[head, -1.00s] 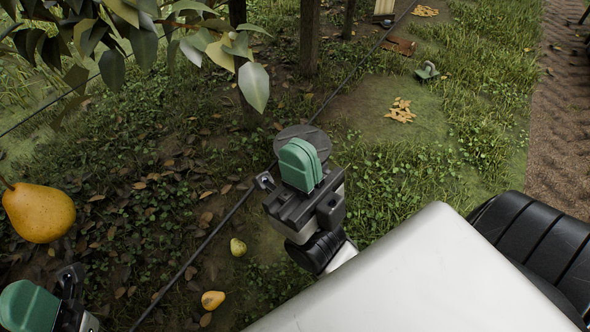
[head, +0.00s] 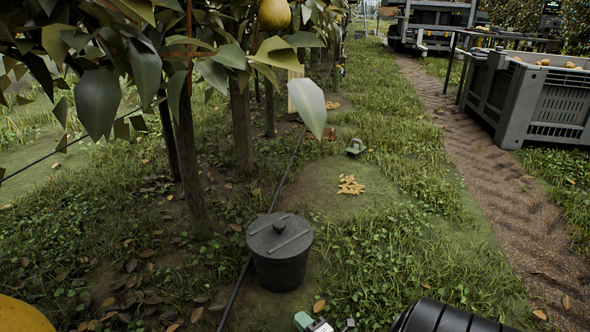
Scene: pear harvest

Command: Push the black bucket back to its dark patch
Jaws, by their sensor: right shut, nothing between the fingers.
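The black bucket (head: 279,258) stands upright on the ground at the lower middle of the head view, its dark lid with bars and a knob in place. Its right side borders short grass and its left side is by a thin dark hose. My right gripper (head: 318,323) shows only in part at the bottom edge, below and slightly right of the bucket. It is shut and empty, with a visible gap to the bucket. My left gripper is out of view. I cannot pick out a distinct dark patch on the ground.
The dark hose (head: 265,214) runs along the tree row. Trunks (head: 241,125) stand behind the bucket at left. Yellow leaves (head: 350,185) and a small green-grey object (head: 355,147) lie beyond it. A grey crate (head: 545,105) stands beside the dirt track (head: 495,180) at right.

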